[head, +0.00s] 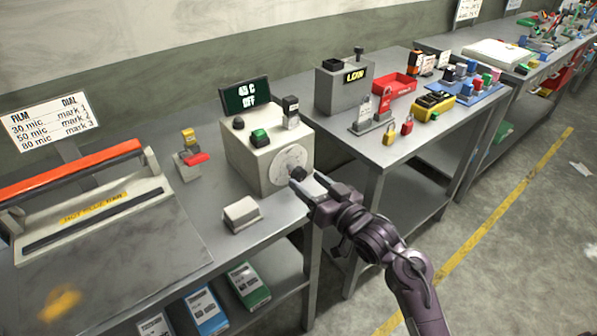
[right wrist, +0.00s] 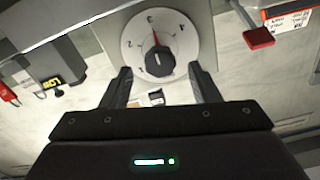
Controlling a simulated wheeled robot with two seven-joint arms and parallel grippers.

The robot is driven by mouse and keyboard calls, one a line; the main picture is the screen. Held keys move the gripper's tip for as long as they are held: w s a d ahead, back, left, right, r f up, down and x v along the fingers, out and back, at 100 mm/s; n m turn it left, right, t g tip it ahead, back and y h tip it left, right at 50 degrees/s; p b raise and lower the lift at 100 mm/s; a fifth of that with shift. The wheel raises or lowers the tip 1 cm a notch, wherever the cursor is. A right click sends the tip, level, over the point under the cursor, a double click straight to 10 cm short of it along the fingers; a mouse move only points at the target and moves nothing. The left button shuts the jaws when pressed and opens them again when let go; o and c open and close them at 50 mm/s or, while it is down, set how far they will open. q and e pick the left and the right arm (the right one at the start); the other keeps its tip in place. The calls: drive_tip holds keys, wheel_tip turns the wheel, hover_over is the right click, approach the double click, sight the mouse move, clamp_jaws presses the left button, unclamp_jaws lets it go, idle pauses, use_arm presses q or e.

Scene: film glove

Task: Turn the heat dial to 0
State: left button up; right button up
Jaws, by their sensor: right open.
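The heat dial is a black knob (head: 298,174) on a round white plate (head: 287,160) on the front of a cream box (head: 262,140). In the right wrist view the knob (right wrist: 160,62) shows a red mark pointing up, close to the 3 on the plate. My right gripper (head: 309,186) is open in front of the dial. In the right wrist view its fingers (right wrist: 160,74) stand left and right below the knob, apart from it, with nothing between them. My left gripper is not in view.
A display (head: 246,96) on the box reads a temperature and OFF. A green button (head: 259,137) sits on its top. A small grey block (head: 241,214) lies near the bench edge. A sealer with a red bar (head: 75,170) is at left. A second table (head: 410,150) is at right.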

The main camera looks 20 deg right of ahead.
sight(302, 177)
drive_tip(key=shift+p+x, duration=0.3)
drive_tip(key=shift+x, duration=2.05)
drive_tip(key=shift+c, duration=0.2)
drive_tip(key=c, duration=0.9)
